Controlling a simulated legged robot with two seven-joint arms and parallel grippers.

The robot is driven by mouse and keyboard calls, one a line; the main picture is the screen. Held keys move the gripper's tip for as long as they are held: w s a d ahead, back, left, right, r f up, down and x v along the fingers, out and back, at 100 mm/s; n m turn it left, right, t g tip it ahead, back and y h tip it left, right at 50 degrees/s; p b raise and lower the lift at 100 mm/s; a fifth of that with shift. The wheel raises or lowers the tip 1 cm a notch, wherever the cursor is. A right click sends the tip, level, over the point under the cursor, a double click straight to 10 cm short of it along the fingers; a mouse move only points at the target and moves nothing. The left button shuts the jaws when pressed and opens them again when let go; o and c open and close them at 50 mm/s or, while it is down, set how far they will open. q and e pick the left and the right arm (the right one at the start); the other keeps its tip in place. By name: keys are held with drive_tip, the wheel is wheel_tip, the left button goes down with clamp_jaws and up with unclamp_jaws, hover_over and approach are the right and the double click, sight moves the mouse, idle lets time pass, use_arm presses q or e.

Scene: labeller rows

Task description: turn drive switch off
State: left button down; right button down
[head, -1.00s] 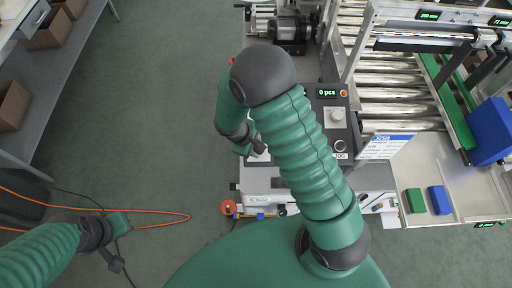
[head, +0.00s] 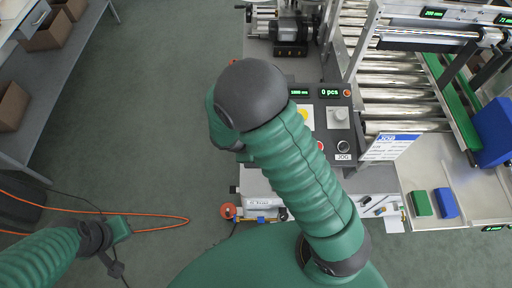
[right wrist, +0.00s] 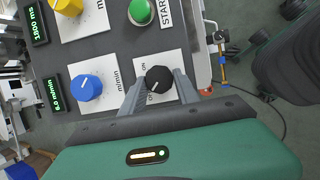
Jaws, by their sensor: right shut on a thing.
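The drive switch is a black rotary knob (right wrist: 158,79) on a white plate lettered ON and OFF, in the right wrist view. The plate's lettering is partly covered. My right gripper (right wrist: 158,88) has one finger on each side of the knob and is shut on it. A small pale mark on the knob points toward the lower left, by the OFF lettering. In the head view the switch and right gripper are hidden behind my right arm. My left gripper (head: 119,229) is at the lower left, over the floor, and its fingers are too small to read.
Beside the switch are a blue knob (right wrist: 86,88), a yellow knob (right wrist: 68,6) and a green START button (right wrist: 139,12). The panel also carries a grey knob (head: 338,115) and a JOG button (head: 343,146). A roller conveyor (head: 375,85) stands right. An orange cable (head: 160,217) lies on the floor.

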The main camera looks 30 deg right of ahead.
drive_tip(key=shift+d+r, duration=0.1)
drive_tip(key=shift+d, duration=0.1)
drive_tip(key=c, duration=1.3)
unclamp_jaws()
drive_tip(key=o, duration=0.4)
drive_tip(key=shift+s, duration=0.15)
drive_tip(key=shift+a+r, duration=0.2)
drive_tip(key=v, duration=1.6)
drive_tip(key=shift+a, duration=0.1)
